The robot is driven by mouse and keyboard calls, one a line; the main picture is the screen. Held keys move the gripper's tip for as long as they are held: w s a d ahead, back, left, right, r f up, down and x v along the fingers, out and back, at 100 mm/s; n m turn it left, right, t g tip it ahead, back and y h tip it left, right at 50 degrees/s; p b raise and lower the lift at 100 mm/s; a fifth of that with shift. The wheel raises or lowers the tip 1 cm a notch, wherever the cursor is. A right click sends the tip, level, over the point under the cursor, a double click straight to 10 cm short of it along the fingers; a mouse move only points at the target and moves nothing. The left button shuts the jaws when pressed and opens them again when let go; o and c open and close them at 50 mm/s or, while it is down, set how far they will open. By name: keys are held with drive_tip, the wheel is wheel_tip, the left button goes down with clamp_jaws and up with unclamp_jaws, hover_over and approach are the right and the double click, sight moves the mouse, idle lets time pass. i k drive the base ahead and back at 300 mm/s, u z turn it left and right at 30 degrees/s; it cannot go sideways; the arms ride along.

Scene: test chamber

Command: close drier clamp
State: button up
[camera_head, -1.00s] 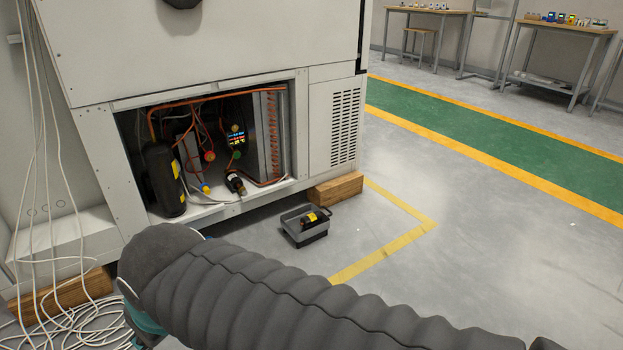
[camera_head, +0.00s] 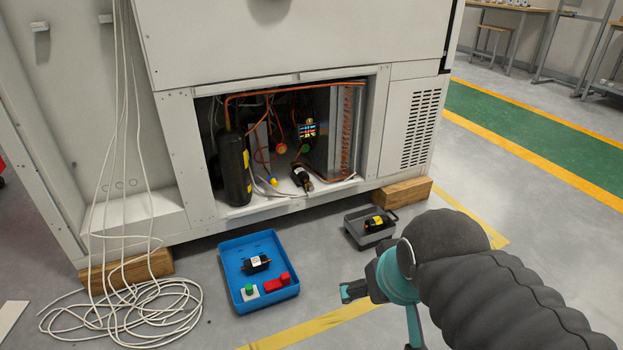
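The open bay of the white cabinet holds a small dark cylinder with a pale label (camera_head: 301,177), which looks like the drier, on the bay floor near the front edge. I cannot make out its clamp or whether that clamp is open or shut. My gripper (camera_head: 352,292) is in front of the cabinet, low at the right and well apart from the bay. Part of it is hidden behind my arm, so its opening is unclear.
A grey crate (camera_head: 353,235) with a dark, yellow-marked part stands near a wooden block (camera_head: 404,192). White cables (camera_head: 130,308) lie coiled at left.

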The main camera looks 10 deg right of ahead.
sight(309, 185)
drive_tip(key=i, duration=1)
drive_tip(key=u, duration=0.45)
